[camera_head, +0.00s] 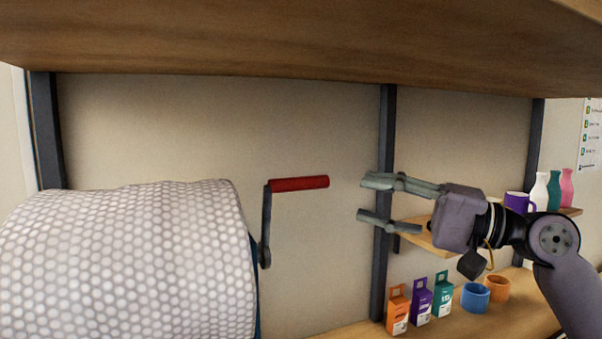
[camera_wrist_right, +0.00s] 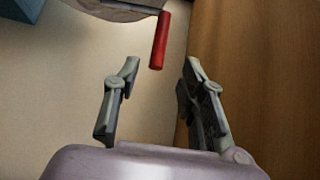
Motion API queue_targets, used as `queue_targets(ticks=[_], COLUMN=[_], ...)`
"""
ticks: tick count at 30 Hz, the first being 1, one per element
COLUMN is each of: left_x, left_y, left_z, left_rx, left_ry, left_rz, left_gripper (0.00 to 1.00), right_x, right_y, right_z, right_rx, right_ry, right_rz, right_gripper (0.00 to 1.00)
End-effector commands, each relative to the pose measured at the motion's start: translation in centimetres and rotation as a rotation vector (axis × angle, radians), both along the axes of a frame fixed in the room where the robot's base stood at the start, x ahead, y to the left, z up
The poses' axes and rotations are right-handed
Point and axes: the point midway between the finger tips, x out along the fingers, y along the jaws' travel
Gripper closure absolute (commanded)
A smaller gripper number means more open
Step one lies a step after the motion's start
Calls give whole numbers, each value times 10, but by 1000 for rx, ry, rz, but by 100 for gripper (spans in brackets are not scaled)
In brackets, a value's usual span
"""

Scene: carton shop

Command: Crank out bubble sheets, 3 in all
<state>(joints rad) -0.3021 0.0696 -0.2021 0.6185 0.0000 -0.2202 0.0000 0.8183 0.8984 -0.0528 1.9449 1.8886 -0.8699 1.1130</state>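A large roll of white bubble wrap (camera_head: 130,262) fills the lower left of the head view. A dark crank arm (camera_head: 266,228) rises from its right end, with a red handle (camera_head: 300,184) pointing right at the top. My right gripper (camera_head: 368,199) is open and empty, a short way right of the handle's free end, fingers facing it. In the right wrist view the red handle (camera_wrist_right: 160,42) lies ahead of the two spread fingers (camera_wrist_right: 160,76), apart from them. My left gripper is not in view.
A wooden shelf board (camera_head: 300,45) spans the top. Below right, orange, purple and teal cartons (camera_head: 420,301) and blue and orange cups (camera_head: 476,297) stand on a lower board. Vases (camera_head: 554,190) and a purple mug (camera_head: 517,201) stand on a small shelf. Dark uprights (camera_head: 387,130) stand along the wall.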

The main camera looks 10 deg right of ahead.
Motion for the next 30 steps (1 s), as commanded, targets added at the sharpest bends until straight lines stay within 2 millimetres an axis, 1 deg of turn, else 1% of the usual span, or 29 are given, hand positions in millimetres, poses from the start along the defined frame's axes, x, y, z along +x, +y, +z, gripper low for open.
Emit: queue_targets(ticks=[1, 3, 9, 15, 21, 30], left_x=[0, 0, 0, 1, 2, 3], left_y=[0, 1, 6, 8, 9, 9], left_z=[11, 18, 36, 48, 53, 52], left_rx=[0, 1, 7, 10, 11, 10], left_ry=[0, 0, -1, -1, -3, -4], left_rz=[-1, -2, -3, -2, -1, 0], left_gripper=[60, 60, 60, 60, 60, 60], right_x=[6, 14, 38, 56, 64, 65], right_y=[11, 24, 59, 86, 98, 99], right_z=[8, 10, 15, 17, 17, 16], right_rx=[1, 2, 0, 1, -1, -2], right_ry=[-1, -2, -1, -1, -2, -2], right_rz=[4, 4, 3, 1, 1, -1], right_gripper=[62, 62, 62, 62, 62, 63])
